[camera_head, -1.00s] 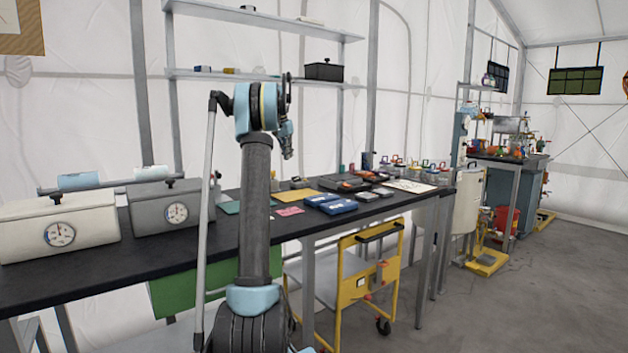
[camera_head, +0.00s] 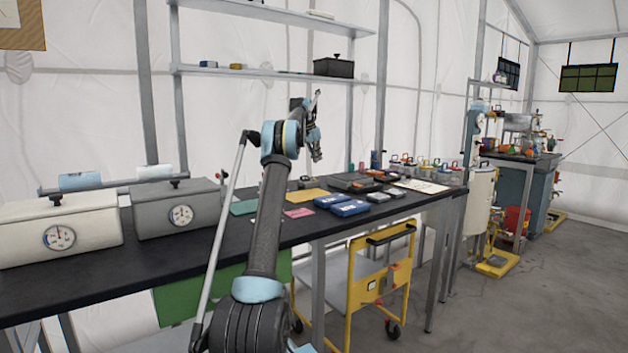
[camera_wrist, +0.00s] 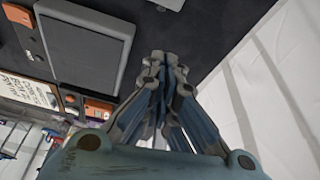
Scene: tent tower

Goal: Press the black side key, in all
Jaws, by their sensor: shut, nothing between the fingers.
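My gripper (camera_head: 316,156) hangs from the arm above the black workbench (camera_head: 120,268), near its back edge. In the wrist view my gripper (camera_wrist: 166,62) has its fingers together, with nothing between them. A dark device with a grey-framed flat panel (camera_wrist: 88,48) lies beside the fingertips, to the upper left, with orange parts at its edges. It may be the dark case with orange parts (camera_head: 350,182) on the bench in the head view. I cannot pick out the black side key for certain in either view. I cannot tell whether the fingertips touch anything.
Two blue boxes (camera_head: 350,208) and green, yellow and pink sheets lie on the bench. White and grey gauge boxes (camera_head: 178,209) stand at left. Jars stand at the far right end. A yellow cart (camera_head: 378,285) is under the bench. Shelves (camera_head: 270,73) hang behind.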

